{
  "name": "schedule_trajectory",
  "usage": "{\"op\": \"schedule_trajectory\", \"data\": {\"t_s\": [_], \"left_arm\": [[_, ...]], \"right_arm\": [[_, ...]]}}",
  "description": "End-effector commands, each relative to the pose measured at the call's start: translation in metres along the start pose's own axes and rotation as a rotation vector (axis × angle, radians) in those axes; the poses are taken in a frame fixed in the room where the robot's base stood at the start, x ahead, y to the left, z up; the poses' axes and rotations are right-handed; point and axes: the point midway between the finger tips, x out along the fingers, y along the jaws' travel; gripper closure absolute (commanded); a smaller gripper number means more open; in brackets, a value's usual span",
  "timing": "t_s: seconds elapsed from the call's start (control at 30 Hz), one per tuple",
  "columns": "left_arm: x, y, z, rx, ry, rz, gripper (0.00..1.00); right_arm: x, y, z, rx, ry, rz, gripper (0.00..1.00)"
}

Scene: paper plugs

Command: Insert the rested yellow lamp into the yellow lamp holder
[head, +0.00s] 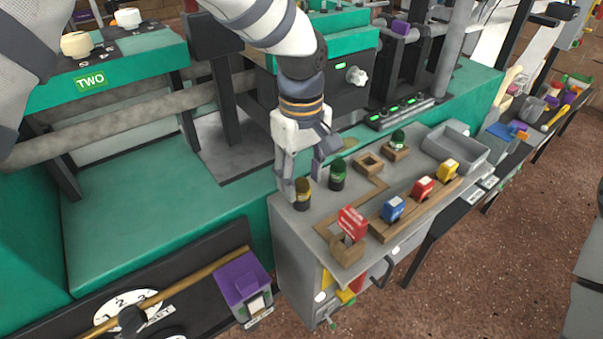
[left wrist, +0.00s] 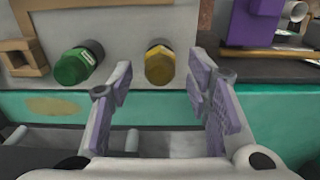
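The yellow lamp (head: 302,197), dark with a yellow band, stands at the left edge of the grey worktop. In the left wrist view the yellow lamp (left wrist: 159,64) sits ahead of and between my fingers, with a gap on both sides. My left gripper (head: 304,178) is open and empty, reaching down right at the lamp; it also shows in the left wrist view (left wrist: 160,80). An empty square wooden holder (head: 370,163) lies further right on the worktop; no yellow marking on it is readable. My right gripper is not in view.
A green lamp (head: 337,175) stands close beside the yellow one. Another green lamp (head: 397,139) sits on a wooden base. Red, blue and yellow plugs stand along a wooden rack (head: 425,212). A grey tray (head: 452,149) is at the back right.

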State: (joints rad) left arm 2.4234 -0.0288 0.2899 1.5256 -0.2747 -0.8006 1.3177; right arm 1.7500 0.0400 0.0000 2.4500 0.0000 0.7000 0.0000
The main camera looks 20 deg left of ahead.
Motion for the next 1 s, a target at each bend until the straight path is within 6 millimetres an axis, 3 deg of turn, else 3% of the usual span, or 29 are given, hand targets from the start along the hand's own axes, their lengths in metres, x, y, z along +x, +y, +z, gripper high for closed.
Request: {"op": "schedule_trajectory", "data": {"t_s": [0.27, 1.0], "left_arm": [[-0.002, 0.000, 0.000, -0.001, 0.001, 0.001, 0.54], [-0.055, 0.000, 0.000, -0.001, 0.000, 0.001, 0.54]], "right_arm": [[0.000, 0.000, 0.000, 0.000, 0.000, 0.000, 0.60], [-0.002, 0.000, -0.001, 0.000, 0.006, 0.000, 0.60]]}}
